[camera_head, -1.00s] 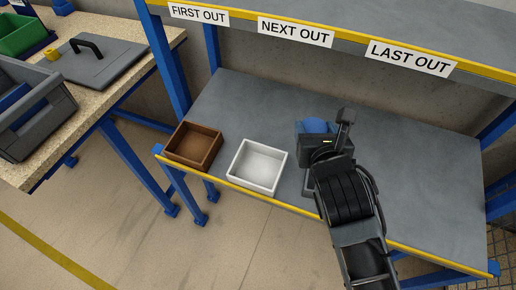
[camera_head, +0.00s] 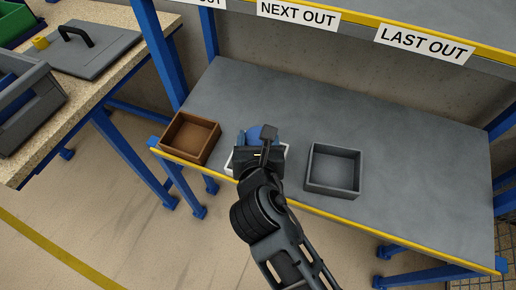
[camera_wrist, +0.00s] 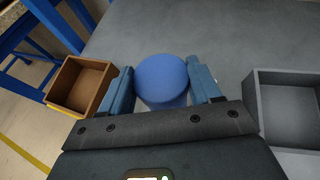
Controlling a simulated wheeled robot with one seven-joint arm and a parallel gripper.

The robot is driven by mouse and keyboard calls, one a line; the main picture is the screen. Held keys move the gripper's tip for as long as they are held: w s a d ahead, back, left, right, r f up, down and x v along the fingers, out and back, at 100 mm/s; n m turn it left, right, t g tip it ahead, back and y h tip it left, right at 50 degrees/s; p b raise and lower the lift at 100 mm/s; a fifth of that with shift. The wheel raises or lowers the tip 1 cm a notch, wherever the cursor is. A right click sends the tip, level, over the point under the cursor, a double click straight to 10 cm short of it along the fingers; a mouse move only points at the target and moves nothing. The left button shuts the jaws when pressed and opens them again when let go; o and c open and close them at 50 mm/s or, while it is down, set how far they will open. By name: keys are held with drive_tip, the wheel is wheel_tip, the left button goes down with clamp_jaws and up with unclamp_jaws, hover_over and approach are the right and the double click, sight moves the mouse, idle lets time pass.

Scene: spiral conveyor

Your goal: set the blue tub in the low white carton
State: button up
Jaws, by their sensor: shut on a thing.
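The blue tub (camera_wrist: 161,80) stands between the two fingers of my gripper (camera_head: 260,143) in the wrist view, and the fingers are shut on it. In the head view, the gripper and tub are over the low white carton (camera_head: 229,166). Only bits of the carton's rim show at the left and right of the gripper. The carton's inside is hidden, so I cannot tell how high the tub is above its floor.
A brown box (camera_head: 171,135) stands close on the left, and an empty grey box (camera_head: 334,187) on the right. A shelf with a yellow edge (camera_head: 355,22) hangs above the back. The grey table (camera_head: 430,165) is clear at the right.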

wheel_tip(320, 180, down, 4)
drive_tip(key=shift+b, duration=0.35)
drive_tip(key=o, duration=1.2)
drive_tip(key=v, duration=1.2)
drive_tip(key=shift+a+r+p, duration=0.1)
drive_tip(key=shift+p, duration=0.2)
